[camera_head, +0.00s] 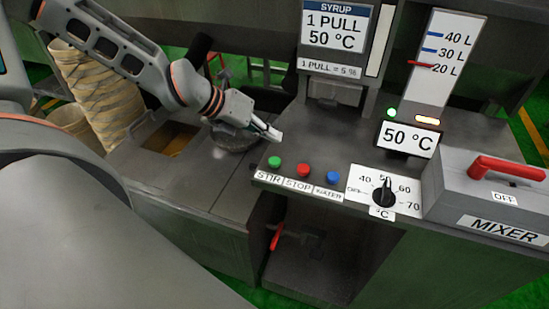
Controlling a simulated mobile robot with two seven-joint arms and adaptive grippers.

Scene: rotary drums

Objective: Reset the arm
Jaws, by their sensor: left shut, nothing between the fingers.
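My left arm comes in from the upper left over the grey counter. My left gripper (272,132) is shut and empty. It is held above the counter, near the edge of the control panel (335,150), a little above and left of the green STIR button (274,162). A round metal part on the counter is partly hidden beneath it. A large arm link of mine fills the lower left. My right gripper is not in view.
Right of the gripper are the red STOP button (303,170), a blue button (333,177), a temperature dial (384,192) and a 50 °C display (408,139). The mixer box (487,190) has a red handle (507,168). Stacked beige cylinders (100,95) stand at left.

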